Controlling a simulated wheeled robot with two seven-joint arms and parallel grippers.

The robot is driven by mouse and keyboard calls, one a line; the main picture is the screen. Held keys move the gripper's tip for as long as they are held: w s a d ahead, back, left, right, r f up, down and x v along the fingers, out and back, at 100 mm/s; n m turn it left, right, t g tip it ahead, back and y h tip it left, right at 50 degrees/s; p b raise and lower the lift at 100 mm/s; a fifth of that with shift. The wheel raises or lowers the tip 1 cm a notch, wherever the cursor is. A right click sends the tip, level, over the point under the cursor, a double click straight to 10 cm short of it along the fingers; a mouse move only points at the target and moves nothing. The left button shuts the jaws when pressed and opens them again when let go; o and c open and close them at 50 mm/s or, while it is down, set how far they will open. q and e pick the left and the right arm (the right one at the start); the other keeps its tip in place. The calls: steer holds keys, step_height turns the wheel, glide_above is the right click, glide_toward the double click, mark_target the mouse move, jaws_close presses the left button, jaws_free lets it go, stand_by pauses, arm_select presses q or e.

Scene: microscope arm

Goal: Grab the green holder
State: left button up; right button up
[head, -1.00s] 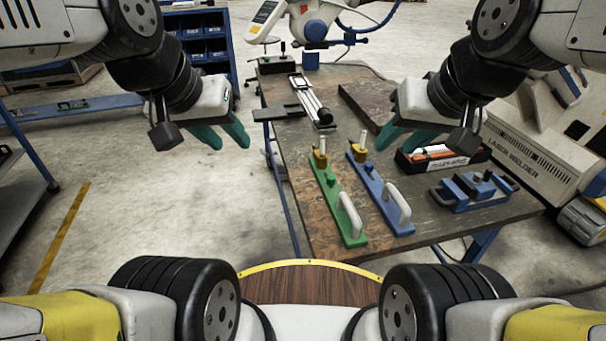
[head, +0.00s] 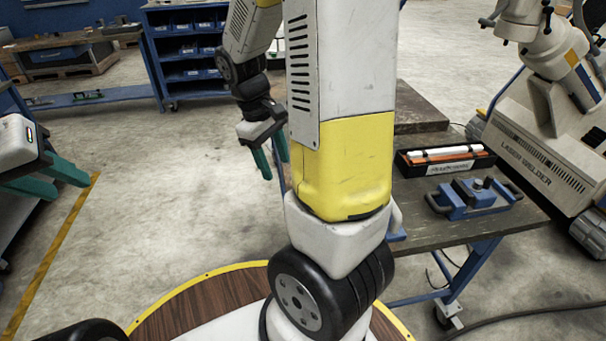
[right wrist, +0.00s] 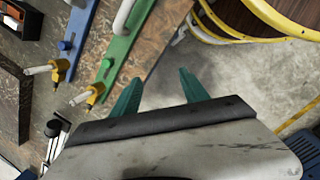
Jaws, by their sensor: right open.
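The green holder (right wrist: 119,48) lies on the table and shows in the right wrist view. It is a long green bar with a white handle and a yellow clamp at its lower end. In the head view my right arm hides it. My right gripper (right wrist: 160,76) is open and empty, apart from the holder, with its fingertips right of it by the table edge. It also shows in the head view (head: 275,168), left of the arm. My left gripper (head: 72,186) is open and empty at the far left, away from the table.
A blue holder (right wrist: 78,28) lies beside the green one. The table (head: 440,235) also bears a black box (head: 410,168) with tools and a blue clamp-like device (head: 470,197). A laser welder (head: 535,160) stands at right. Open floor lies left of the table.

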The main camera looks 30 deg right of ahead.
steer(key=w+d+f+n+g+h, duration=0.1)
steer(key=d+f+n+h, duration=0.2)
steer(key=d+f, duration=0.1)
steer(key=w+d+f+n+g+h, duration=0.1)
steer(key=w+d+f+n+h, duration=0.1)
steer(key=d+f+h, duration=0.2)
steer(key=w+d+f+n+g+h, duration=0.1)
steer(key=w+d+f+n+h, duration=0.1)
steer(key=d+f, duration=0.3)
steer(key=shift+w+f+n+h, duration=0.25)
steer(key=shift+f+n+h, duration=0.2)
steer(key=shift+n+h, duration=0.4)
steer(key=shift+x, duration=3.95)
steer(key=shift+w, duration=0.2)
jaws_close()
steer(key=shift+d, duration=0.1)
